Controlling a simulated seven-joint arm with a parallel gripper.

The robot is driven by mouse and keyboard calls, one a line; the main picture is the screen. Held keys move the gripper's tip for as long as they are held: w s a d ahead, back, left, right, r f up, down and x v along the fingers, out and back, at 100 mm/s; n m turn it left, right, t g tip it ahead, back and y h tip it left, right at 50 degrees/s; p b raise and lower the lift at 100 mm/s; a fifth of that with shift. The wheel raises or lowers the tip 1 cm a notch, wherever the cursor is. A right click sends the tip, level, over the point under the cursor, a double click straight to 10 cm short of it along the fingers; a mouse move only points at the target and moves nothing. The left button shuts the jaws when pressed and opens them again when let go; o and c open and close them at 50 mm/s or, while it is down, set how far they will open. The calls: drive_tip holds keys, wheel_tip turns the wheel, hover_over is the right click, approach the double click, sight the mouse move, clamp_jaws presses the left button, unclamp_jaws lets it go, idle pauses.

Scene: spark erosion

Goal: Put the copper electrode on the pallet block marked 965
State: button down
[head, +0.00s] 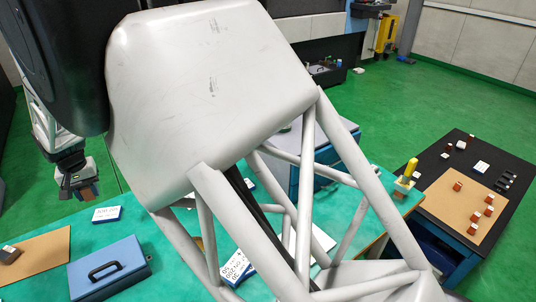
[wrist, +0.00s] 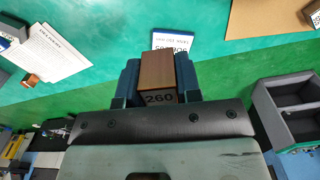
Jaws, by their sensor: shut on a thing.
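In the wrist view my gripper (wrist: 158,82) is shut on a copper-brown block, the electrode (wrist: 157,68), between two dark blue fingers. Its near grey face reads 260. The held electrode also shows as a small brown shape in the head view (head: 87,192). No marking 965 is legible in either view. Several small red-brown blocks with pale tops (head: 457,186) stand on the right-hand table, their marks too small to read.
A blue case (head: 110,268), a tan board (head: 52,250) with a dark block (head: 10,254), and a blue-edged card (head: 107,214) lie on the green table. A yellow-topped object (head: 410,168) stands at its right end. A grey bin (wrist: 262,104) is right in the wrist view.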

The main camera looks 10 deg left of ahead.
drive_tip(key=r, duration=1)
drive_tip(key=shift+w+d, duration=0.2)
drive_tip(key=shift+w, duration=0.05)
drive_tip(key=w+d+m, duration=0.5)
drive_tip(key=w+d, duration=1.5)
drive_tip(key=d, duration=0.1)
drive_tip(key=w+d+m, duration=0.2)
drive_tip(key=w+d, duration=0.2)
drive_tip(key=d, duration=0.5)
drive_tip(key=w+d+m, duration=0.1)
drive_tip(key=w+d, duration=0.2)
drive_tip(key=d, duration=0.5)
drive_tip(key=w+d+m, duration=0.2)
drive_tip(key=w+d, duration=0.2)
drive_tip(key=d, duration=0.5)
drive_tip(key=s+d+m, duration=0.2)
drive_tip(key=d+m, duration=0.5)
drive_tip(key=d, duration=3.2)
wheel_tip(320, 180, down, 19)
drive_tip(key=shift+a, duration=0.2)
